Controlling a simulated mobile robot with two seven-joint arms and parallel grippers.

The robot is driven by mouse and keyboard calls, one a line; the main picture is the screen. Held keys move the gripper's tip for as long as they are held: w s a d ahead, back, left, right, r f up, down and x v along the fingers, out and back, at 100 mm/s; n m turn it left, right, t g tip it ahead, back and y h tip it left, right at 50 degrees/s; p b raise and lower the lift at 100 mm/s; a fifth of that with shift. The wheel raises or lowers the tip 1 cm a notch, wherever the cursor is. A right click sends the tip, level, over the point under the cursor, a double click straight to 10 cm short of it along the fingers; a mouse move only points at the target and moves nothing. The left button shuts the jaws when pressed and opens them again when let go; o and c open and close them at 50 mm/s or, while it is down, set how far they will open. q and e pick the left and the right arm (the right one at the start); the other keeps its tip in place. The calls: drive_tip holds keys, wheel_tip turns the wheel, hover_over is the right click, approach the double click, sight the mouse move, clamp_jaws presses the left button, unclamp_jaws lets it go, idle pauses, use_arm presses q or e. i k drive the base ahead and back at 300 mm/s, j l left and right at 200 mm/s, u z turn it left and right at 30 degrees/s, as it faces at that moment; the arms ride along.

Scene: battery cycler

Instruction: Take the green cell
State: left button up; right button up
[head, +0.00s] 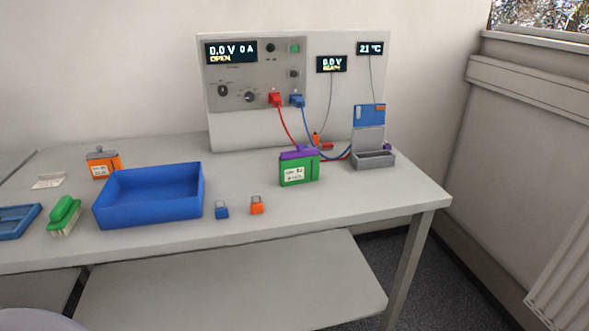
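The green cell (299,172) stands upright on the table, right of centre, in front of the cycler panel. It has a white label on its front and a purple part on its top. Neither of my grippers shows in the head view, so nothing is seen touching the cell.
The cycler panel (260,117) stands behind, with red and blue leads. A grey holder (374,160) with an open lid is right of the cell. A blue bin (150,200), blue padlock (222,211), orange padlock (257,206), orange cell (104,165) and green brush (65,214) are left.

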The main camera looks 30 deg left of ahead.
sight(296, 171)
drive_tip(key=k+j, duration=0.15)
drive_tip(key=j, duration=0.2)
drive_tip(key=k+j+z, duration=0.1)
drive_tip(key=j, duration=0.3)
drive_tip(key=k+j, duration=0.15)
drive_tip(key=j, duration=0.2)
drive_tip(key=k+j, duration=0.15)
drive_tip(key=j, duration=0.2)
drive_tip(key=z, duration=0.05)
